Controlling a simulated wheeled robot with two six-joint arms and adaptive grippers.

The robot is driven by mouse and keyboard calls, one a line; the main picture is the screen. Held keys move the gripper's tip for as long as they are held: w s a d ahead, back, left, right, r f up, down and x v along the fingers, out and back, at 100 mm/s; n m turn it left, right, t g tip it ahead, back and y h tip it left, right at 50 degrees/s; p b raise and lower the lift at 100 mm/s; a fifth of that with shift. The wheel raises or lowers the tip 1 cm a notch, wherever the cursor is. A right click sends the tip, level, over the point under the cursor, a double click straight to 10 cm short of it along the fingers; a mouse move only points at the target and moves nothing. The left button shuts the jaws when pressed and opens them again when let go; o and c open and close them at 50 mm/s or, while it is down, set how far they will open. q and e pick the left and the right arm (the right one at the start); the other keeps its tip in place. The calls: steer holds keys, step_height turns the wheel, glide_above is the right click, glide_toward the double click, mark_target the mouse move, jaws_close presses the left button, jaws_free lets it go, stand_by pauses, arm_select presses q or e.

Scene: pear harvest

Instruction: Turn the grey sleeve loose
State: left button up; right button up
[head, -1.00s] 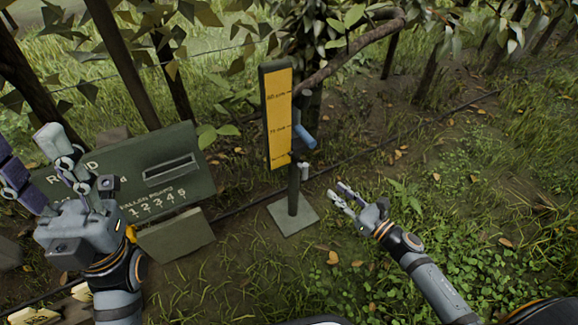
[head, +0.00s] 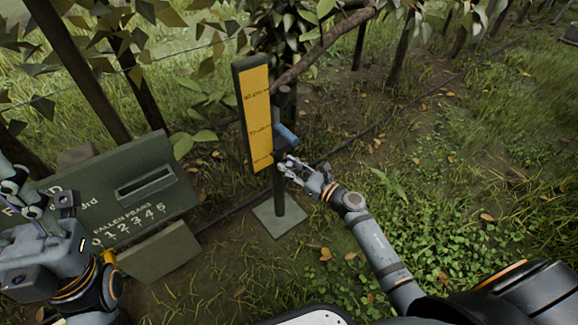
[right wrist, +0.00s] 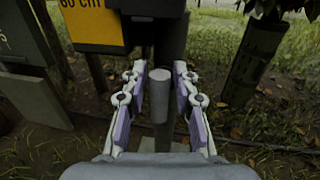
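The grey sleeve (right wrist: 158,98) is a short upright cylinder in the middle of the right wrist view. My right gripper (right wrist: 158,88) is open, with a purple-padded finger on each side of it and a visible gap to each. In the head view my right gripper (head: 287,168) is at the post, below a blue piece (head: 286,134), and hides the sleeve. The yellow measuring board (head: 257,117) stands beside it on the post; it also shows in the right wrist view (right wrist: 92,22). My left gripper (head: 38,205) is open and empty at the left edge, partly cut off.
The post stands on a square base plate (head: 279,216). A green sign board (head: 120,190) with numbers stands at the left, with a smaller box (head: 160,250) before it. Vine posts and leaves fill the back. The ground at the right is open.

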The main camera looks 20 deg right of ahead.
steer(key=shift+w+a, duration=0.15)
steer(key=shift+w, duration=0.05)
steer(key=shift+c, duration=0.3)
jaws_close()
